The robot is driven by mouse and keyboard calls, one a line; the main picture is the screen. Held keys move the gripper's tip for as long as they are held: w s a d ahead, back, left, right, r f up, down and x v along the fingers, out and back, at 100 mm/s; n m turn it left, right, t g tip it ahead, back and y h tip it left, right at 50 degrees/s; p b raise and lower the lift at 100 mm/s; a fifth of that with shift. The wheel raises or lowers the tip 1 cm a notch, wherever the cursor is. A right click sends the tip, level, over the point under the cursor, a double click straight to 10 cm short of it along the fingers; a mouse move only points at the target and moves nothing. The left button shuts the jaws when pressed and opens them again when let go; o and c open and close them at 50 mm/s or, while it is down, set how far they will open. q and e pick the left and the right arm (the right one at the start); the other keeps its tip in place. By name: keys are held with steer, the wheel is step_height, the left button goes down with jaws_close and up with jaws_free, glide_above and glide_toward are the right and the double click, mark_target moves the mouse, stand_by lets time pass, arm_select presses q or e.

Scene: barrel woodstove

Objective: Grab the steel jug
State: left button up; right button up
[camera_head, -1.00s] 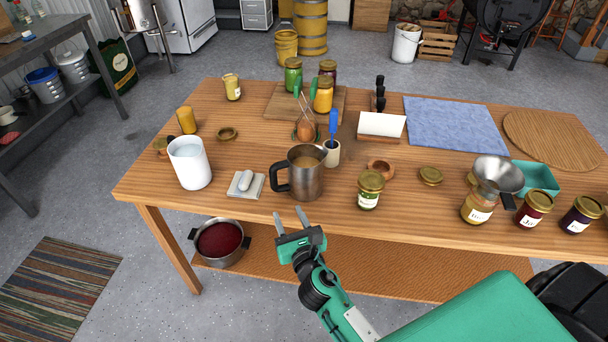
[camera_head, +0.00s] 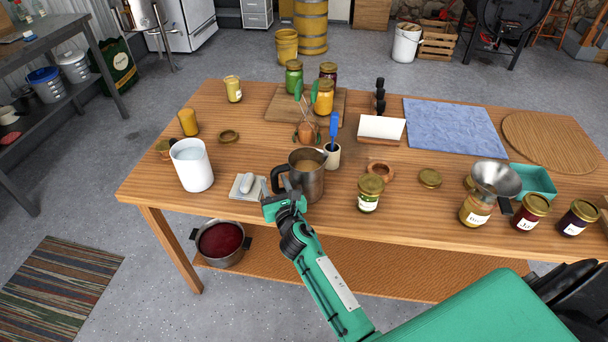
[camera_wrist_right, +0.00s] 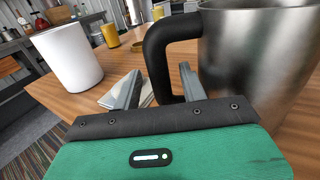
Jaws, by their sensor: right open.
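The steel jug (camera_head: 309,180) stands upright near the front edge of the wooden table, with its black handle on the left. In the right wrist view the jug (camera_wrist_right: 262,60) fills the right side and its black handle (camera_wrist_right: 160,60) is close ahead. My right gripper (camera_head: 281,192) is at the table's front edge, just in front of the handle. Its two fingers (camera_wrist_right: 158,85) are apart, with the lower part of the handle between or just beyond them; contact cannot be told. My left gripper is not in view.
A white container (camera_head: 192,165) and a small pad with a pale object (camera_head: 247,185) stand left of the jug. A cup with a blue utensil (camera_head: 332,156) is close behind it.

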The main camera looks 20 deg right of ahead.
steer(key=shift+w, duration=0.25)
jaws_close()
stand_by(0.9)
steer(key=shift+r, duration=0.1)
stand_by(0.4)
